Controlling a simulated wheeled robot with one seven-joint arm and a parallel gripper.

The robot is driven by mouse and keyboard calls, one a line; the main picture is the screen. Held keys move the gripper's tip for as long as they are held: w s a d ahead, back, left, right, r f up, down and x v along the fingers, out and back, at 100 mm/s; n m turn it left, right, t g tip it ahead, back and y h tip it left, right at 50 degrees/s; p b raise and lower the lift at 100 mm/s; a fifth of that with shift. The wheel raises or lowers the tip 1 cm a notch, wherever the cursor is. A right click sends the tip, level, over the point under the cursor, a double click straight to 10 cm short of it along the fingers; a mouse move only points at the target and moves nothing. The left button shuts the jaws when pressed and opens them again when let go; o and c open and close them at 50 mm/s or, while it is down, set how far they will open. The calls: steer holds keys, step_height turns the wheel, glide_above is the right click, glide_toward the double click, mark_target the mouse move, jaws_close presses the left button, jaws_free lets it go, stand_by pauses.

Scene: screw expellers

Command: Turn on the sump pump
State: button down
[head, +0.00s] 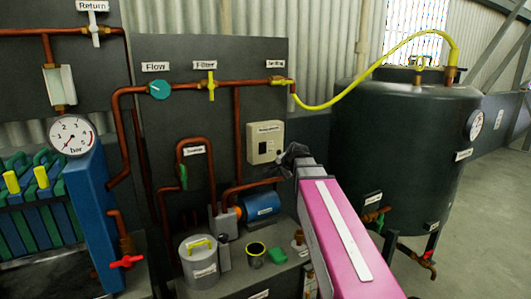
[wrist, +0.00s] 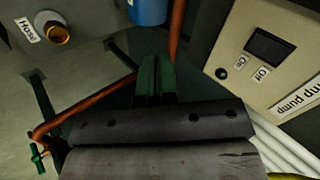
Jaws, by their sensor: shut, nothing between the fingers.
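The beige control box (head: 265,142) is on the grey panel, behind and left of my gripper tip in the head view. In the wrist view the box (wrist: 285,55) appears tilted at the upper right, with a dark window, "On" and "Off" labels, a small black knob (wrist: 222,73) and a partly cut-off label ending in "mp pump". My gripper (head: 291,152) is shut and empty; its green fingertips (wrist: 155,75) show in the wrist view, left of the box and apart from it in the picture. The blue pump motor (head: 262,205) sits below the box.
Copper pipes (head: 215,82) run across the panel. A yellow hose (head: 345,98) arches to the large dark tank (head: 400,140) at right. A grey lidded pot (head: 199,262) stands on the bench. A "Hose" fitting (wrist: 55,30) shows in the wrist view.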

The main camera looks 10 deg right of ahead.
mark_target(263, 151)
steer(key=w+r+m+t+y, duration=0.1)
steer(key=w+r+m+t, duration=0.1)
steer(key=r, duration=0.8)
steer(key=shift+w+r+m, duration=0.35)
steer(key=shift+w+m, duration=0.25)
steer(key=shift+w, duration=0.35)
steer(key=shift+w+a+f, duration=0.1)
steer(key=shift+a, duration=0.05)
steer(key=x, duration=0.4)
steer(key=r+x, duration=0.1)
steer(key=x, duration=0.3)
steer(key=w+x, duration=0.1)
steer(key=x, duration=0.3)
steer(key=shift+w+a, duration=0.15)
steer(key=shift+w, duration=0.05)
steer(key=shift+w+a, duration=0.25)
steer(key=shift+w, duration=0.2)
steer(key=shift+w, duration=0.2)
steer(key=shift+r, duration=0.1)
